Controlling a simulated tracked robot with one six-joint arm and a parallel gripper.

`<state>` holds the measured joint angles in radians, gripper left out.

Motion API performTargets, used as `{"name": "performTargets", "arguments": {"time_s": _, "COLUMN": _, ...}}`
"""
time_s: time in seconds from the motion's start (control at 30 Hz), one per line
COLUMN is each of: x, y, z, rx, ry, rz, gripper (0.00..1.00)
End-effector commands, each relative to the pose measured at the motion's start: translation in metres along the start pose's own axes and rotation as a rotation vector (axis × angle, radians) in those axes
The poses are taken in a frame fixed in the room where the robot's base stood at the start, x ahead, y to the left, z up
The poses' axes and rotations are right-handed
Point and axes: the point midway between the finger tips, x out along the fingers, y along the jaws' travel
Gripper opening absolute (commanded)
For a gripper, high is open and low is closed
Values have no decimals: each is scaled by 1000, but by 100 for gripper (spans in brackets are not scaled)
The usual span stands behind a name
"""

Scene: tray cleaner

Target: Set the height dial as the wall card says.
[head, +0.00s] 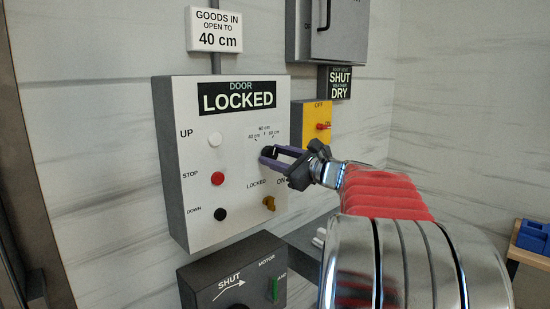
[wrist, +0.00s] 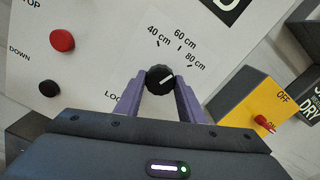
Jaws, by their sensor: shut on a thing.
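The wall card (head: 214,30) reads "GOODS IN OPEN TO 40 cm". The height dial (wrist: 160,80) is a round black knob on the white control panel (head: 190,115), with marks for 40, 60 and 80 cm. Its white pointer line appears to point up and right, toward the 80 cm mark. My gripper (wrist: 161,76) has its purple fingers on either side of the knob and is shut on it. In the head view, my gripper (head: 266,157) reaches the panel from the right and covers most of the dial.
The panel sign (head: 238,97) reads "DOOR LOCKED". White UP, red STOP (head: 217,179) and black DOWN (head: 220,214) buttons line its left side. A brass key switch (head: 269,203) sits below the dial. A yellow OFF/ON box (head: 311,139) stands close on the right, and a dark motor box (head: 205,277) below.

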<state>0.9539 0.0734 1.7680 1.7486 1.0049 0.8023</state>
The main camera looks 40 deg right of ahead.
Motion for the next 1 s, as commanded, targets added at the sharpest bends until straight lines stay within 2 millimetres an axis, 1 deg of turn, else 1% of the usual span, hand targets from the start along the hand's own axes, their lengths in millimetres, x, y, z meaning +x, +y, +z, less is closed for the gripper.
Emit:
{"name": "performTargets", "arguments": {"time_s": 0.7, "x": 0, "y": 2, "z": -1, "rx": -679, "ry": -1, "rz": 5, "gripper": 13}}
{"name": "performTargets", "arguments": {"time_s": 1.0, "x": 1, "y": 3, "z": -1, "rx": -942, "ry": -2, "rz": 7, "gripper": 13}}
